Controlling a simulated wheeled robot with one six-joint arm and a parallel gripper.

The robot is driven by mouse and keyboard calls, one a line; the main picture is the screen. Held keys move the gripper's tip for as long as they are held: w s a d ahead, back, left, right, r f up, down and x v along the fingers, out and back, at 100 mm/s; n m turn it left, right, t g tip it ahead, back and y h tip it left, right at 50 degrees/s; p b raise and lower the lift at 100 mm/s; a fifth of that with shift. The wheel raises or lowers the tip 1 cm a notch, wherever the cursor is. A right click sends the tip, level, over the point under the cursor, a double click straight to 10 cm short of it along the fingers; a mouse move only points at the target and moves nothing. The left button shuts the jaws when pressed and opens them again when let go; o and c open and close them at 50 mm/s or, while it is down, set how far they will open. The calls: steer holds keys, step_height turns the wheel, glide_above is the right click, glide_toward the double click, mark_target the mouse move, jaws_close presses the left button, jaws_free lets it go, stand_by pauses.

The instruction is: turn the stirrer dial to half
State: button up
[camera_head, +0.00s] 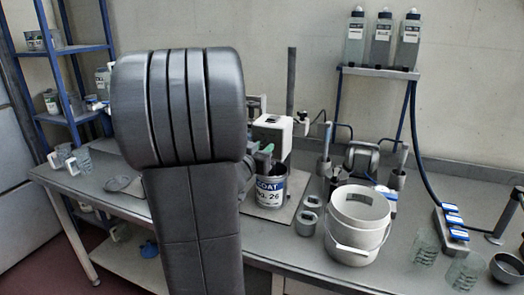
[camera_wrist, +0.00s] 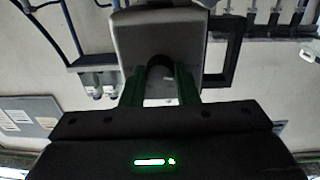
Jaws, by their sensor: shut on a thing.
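The stirrer (camera_head: 272,128) is a white box-shaped head with a dark top patch, on a stand above a can on the bench. In the wrist view the stirrer head (camera_wrist: 157,25) fills the upper middle as a grey box. The dark round dial (camera_wrist: 160,62) sits at its lower edge, between the two green fingers of my gripper (camera_wrist: 160,84). The fingers are shut on the dial from either side. In the head view my gripper (camera_head: 262,155) shows partly at the stirrer's front. My arm hides part of it, and the dial and its setting cannot be made out there.
The labelled can (camera_head: 271,194) stands under the stirrer. Clear beakers (camera_head: 425,246) and a dark bowl (camera_head: 507,268) are at the far right. A bottle shelf (camera_head: 378,72) hangs behind.

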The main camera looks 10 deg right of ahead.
steer(key=m+b, duration=0.1)
steer(key=m, duration=0.4)
steer(key=shift+b, duration=0.4)
steer(key=m+b, duration=0.2)
steer(key=m, duration=0.3)
steer(key=shift+m+y, duration=0.3)
steer(key=shift+y, duration=0.1)
steer(key=m+b, duration=0.2)
steer(key=m, duration=0.3)
steer(key=shift+b, duration=0.4)
steer(key=m+b, duration=0.2)
steer(key=m, duration=0.3)
steer(key=shift+y, duration=0.3)
steer(key=shift+r+b, duration=0.1)
steer(key=shift+b, duration=0.2)
steer(key=o, duration=1)
steer(key=shift+t, duration=0.3)
steer(key=shift+s+r, duration=0.1)
